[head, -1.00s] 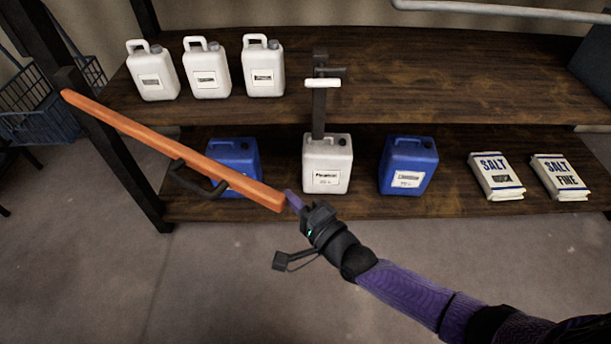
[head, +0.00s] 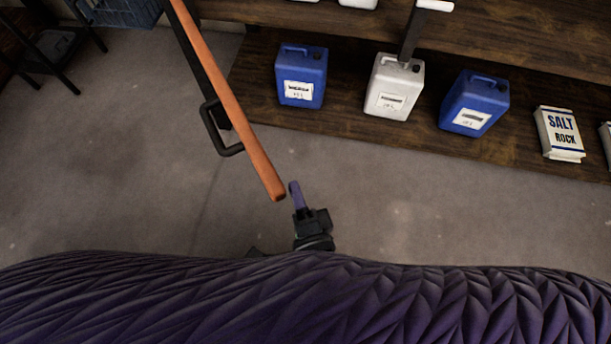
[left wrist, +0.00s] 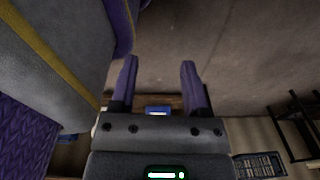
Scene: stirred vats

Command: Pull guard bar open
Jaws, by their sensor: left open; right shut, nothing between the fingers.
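The orange guard bar (head: 230,98) runs from the top edge down to the middle of the head view, its free end over the floor. A dark D-shaped handle (head: 220,130) sits on its left side. My right gripper (head: 295,188) is shut and empty, its purple fingers just right of the bar's free end and off the handle. I cannot tell whether they touch the bar. My left gripper (left wrist: 158,75) is open in the left wrist view, with nothing between its fingers. It is not visible in the head view.
A wooden shelf (head: 350,135) holds two blue canisters (head: 301,77), a white canister (head: 394,85) and salt bags (head: 559,133). A blue crate (head: 122,10) and a dark stool (head: 52,45) stand upper left. The floor (head: 120,160) left of the bar is clear.

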